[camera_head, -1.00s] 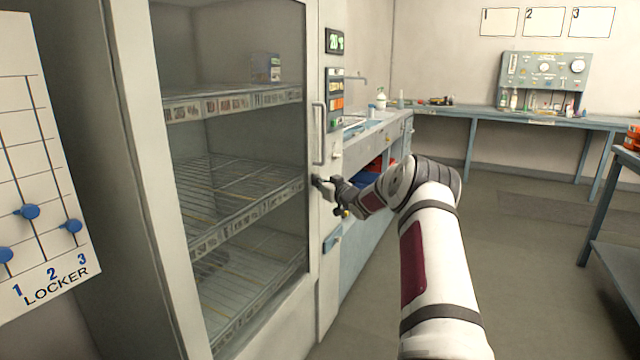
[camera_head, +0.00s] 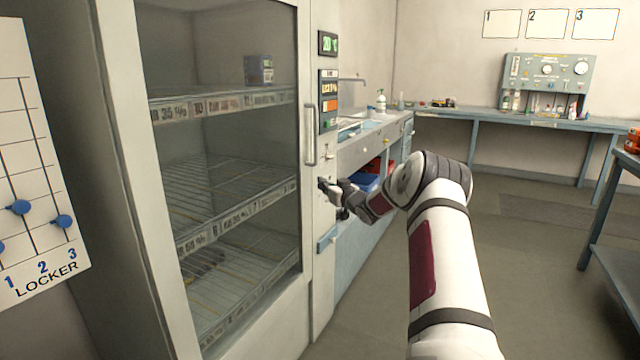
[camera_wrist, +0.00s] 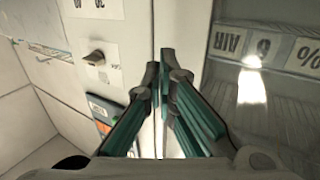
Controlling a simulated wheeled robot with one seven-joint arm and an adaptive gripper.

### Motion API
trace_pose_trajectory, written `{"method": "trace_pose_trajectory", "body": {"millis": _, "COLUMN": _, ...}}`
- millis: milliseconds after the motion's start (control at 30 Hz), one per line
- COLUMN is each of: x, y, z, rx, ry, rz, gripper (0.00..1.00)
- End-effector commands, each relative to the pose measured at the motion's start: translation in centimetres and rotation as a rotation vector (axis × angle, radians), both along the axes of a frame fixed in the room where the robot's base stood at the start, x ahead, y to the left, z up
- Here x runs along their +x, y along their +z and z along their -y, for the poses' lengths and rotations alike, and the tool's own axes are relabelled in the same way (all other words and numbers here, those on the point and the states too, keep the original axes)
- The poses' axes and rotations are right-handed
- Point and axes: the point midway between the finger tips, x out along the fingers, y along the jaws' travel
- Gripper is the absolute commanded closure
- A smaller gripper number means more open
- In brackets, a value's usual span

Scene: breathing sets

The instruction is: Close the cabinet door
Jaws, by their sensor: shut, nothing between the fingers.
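The cabinet (camera_head: 119,210) stands at the left in the head view. Its glass-fronted door (camera_head: 240,335) has a pale frame and an upright handle (camera_head: 310,135) near its right edge. The door looks flush or nearly flush with the control panel side; I cannot tell whether a small gap is left. My gripper (camera_head: 323,185) is shut and empty below the handle. In the wrist view, the gripper's fingertips (camera_wrist: 166,66) are close together in front of the seam beside the door frame (camera_wrist: 184,32). Contact with the door is not clear.
A control panel with a display (camera_head: 328,43) is right of the door. A sink counter (camera_head: 375,138) runs behind my arm. A locker board (camera_head: 35,160) with blue knobs is at the left. Open floor (camera_head: 530,270) lies right of my arm.

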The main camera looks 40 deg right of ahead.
Motion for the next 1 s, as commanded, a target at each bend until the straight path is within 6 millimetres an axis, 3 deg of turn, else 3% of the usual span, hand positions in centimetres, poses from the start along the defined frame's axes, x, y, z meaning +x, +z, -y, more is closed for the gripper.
{"method": "trace_pose_trajectory", "body": {"millis": 500, "x": -6.8, "y": 0.1, "z": 3.1, "rx": -0.001, "ry": -0.005, "rz": -0.001, "gripper": 1.00}}
{"method": "trace_pose_trajectory", "body": {"millis": 867, "x": -7.6, "y": 0.0, "z": 3.4, "rx": -0.001, "ry": -0.004, "rz": -0.002, "gripper": 1.00}}
{"method": "trace_pose_trajectory", "body": {"millis": 1000, "x": -6.9, "y": 1.0, "z": 2.4, "rx": -0.013, "ry": -0.010, "rz": -0.029, "gripper": 1.00}}
